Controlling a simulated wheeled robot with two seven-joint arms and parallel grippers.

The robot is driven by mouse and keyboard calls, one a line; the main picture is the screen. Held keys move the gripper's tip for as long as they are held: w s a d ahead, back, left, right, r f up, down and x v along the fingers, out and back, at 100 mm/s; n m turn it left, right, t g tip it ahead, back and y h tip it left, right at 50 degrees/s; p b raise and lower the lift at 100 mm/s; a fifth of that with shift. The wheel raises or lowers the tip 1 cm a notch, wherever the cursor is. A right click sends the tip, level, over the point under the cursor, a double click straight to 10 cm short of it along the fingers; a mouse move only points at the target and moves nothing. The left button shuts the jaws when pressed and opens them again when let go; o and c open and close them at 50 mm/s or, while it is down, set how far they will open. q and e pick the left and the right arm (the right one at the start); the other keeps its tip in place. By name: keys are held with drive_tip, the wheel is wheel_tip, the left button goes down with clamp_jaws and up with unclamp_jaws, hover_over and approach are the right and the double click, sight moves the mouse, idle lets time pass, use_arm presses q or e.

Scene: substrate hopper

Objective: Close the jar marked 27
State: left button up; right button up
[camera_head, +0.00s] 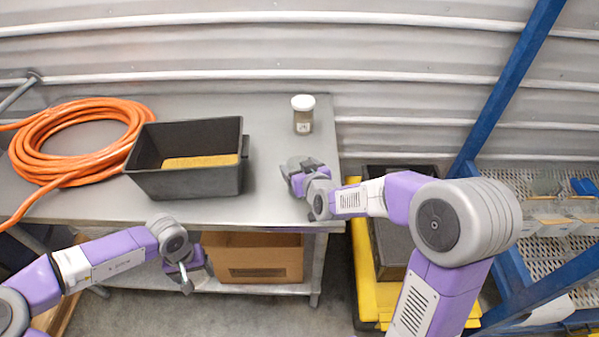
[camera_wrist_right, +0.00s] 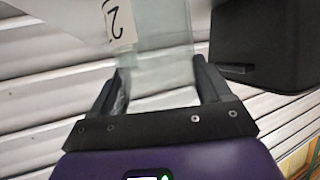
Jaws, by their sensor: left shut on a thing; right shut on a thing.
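My right gripper (camera_head: 306,167) is over the right end of the metal table. In the right wrist view its fingers (camera_wrist_right: 162,90) are shut on a clear jar (camera_wrist_right: 158,50). A white label (camera_wrist_right: 119,22) on this jar shows part of a number, seemingly a 2, cut off. The jar's top is out of view there, and the head view barely shows the jar. Another jar (camera_head: 303,122) with a white lid (camera_head: 302,102) and a label too small to read stands upright behind the gripper. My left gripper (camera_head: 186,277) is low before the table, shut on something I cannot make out.
A black bin (camera_head: 190,183) with yellowish-brown material (camera_head: 200,161) inside stands left of my right gripper. A coiled orange hose (camera_head: 60,180) lies at the table's left. A cardboard box (camera_head: 265,258) sits below. The table's (camera_head: 240,112) back strip is clear.

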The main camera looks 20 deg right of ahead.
use_arm(q)
wheel_tip(320, 180, up, 4)
drive_tip(key=p, duration=0.3)
drive_tip(key=shift+p, duration=0.35)
use_arm(e)
wheel_tip(320, 180, up, 10)
drive_tip(key=shift+f, duration=0.25)
drive_tip(key=shift+m+h, duration=0.7)
drive_tip(key=shift+h, duration=0.1)
drive_tip(key=f, duration=0.2)
drive_tip(key=s+d+f, duration=0.1)
drive_tip(key=f, duration=0.4)
drive_tip(key=shift+s+d, duration=0.15)
drive_tip(key=shift+d, duration=0.2)
drive_tip(key=shift+a, duration=0.1)
drive_tip(key=s+a, duration=0.2)
drive_tip(key=a, duration=0.6)
drive_tip(key=s+a, duration=0.2)
drive_tip(key=a, duration=0.7)
drive_tip(key=shift+a, duration=0.15)
